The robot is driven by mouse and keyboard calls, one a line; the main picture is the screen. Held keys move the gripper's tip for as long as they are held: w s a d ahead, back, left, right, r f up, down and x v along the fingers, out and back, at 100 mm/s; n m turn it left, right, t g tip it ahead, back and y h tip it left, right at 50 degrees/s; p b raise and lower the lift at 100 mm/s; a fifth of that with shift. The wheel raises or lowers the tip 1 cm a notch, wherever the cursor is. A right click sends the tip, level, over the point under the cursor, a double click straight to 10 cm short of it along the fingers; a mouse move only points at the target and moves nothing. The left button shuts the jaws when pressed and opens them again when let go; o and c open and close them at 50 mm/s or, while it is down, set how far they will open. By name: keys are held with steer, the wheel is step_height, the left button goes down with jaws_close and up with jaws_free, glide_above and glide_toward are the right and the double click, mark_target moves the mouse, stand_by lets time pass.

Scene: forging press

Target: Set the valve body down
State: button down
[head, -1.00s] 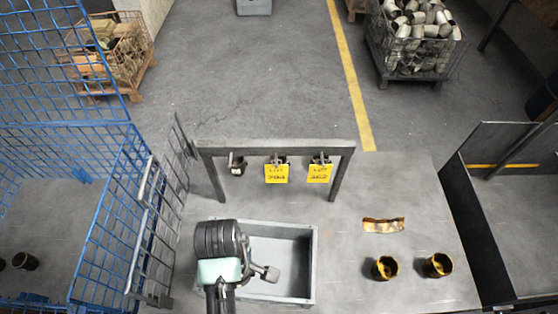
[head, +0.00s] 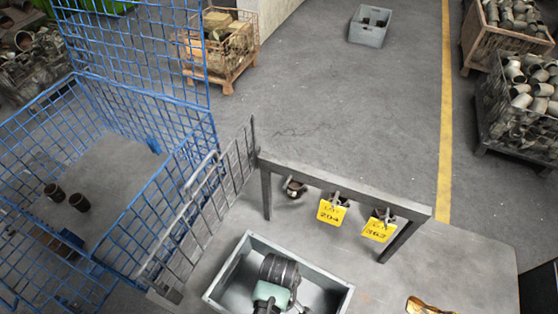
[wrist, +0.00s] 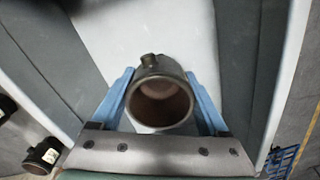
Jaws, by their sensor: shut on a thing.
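The valve body (wrist: 160,95) is a short, dark pipe piece with a small stub on its rim. In the wrist view its open end faces the camera. My gripper (wrist: 160,82) is shut on it, with one blue finger on each side. Behind it is the pale floor of a grey bin (wrist: 240,60). In the head view my wrist is over this open grey bin (head: 228,274) on the bench, and the held valve body cannot be made out clearly. Whether it touches the bin floor I cannot tell.
A rack (head: 340,186) behind the bin carries hanging dark parts and yellow lot tags (head: 332,211). Left is a blue mesh cage (head: 120,90) with two dark parts (head: 80,203) inside and a grey mesh gate (head: 205,195). A crumpled brown piece (head: 428,305) lies right.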

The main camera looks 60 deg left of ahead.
steer(key=shift+w+f, duration=0.15)
steer(key=shift+f, duration=0.5)
steer(key=shift+f, duration=0.15)
jaws_free()
step_height(320, 180, up, 12)
steer(key=shift+r, duration=0.2)
